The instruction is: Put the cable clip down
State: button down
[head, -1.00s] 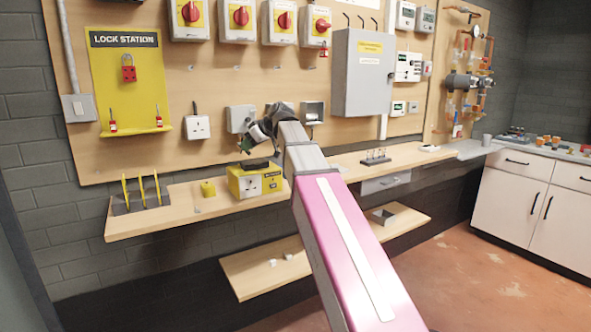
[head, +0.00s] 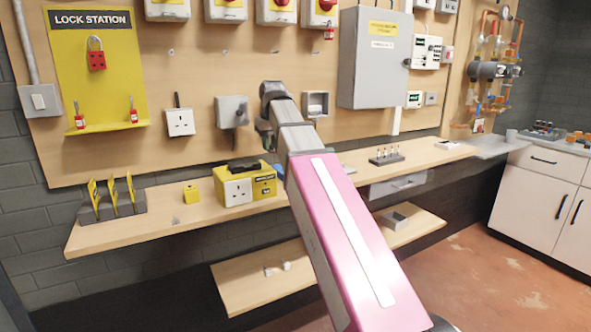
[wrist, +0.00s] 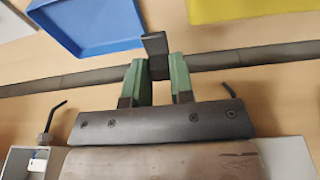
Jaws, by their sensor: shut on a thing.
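My gripper (wrist: 158,66) has two green fingers, shut on a dark, bent piece, the cable clip (wrist: 154,44), which sticks out past the fingertips in the wrist view. Beyond it lie wood and a dark strip (wrist: 245,60) running across the picture; I cannot tell whether the clip touches either. In the head view my gripper (head: 264,128) is in front of the wooden board, above the right end of the yellow socket box (head: 263,185). My arm hides part of it there, and I cannot make out the clip.
A grey box (head: 232,110) is on the board left of my gripper. The wrist view shows a blue tray (wrist: 88,22) and a yellow surface (wrist: 250,8).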

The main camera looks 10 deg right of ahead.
jog(key=w+d+f, duration=0.1)
jog(key=d+f, duration=0.1)
jog(key=d, duration=0.1)
jog(key=w+d+f, duration=0.1)
jog(key=d+f, duration=0.1)
jog(key=d, duration=0.1)
jog(key=w+d+f, duration=0.2)
jog(key=d, duration=0.1)
jog(key=shift+d+f, duration=0.1)
jog(key=shift+d, duration=0.1)
jog(key=shift+f, duration=2)
jog(key=shift+f, duration=0.1)
jog(key=c, duration=1)
grip_release()
jog(key=r, duration=0.4)
jog(key=s+r, duration=0.1)
jog(key=r, duration=0.3)
jog(key=s+r, duration=0.1)
jog(key=r, duration=0.3)
jog(key=shift+s+d, duration=0.15)
jog(key=shift+d, duration=0.2)
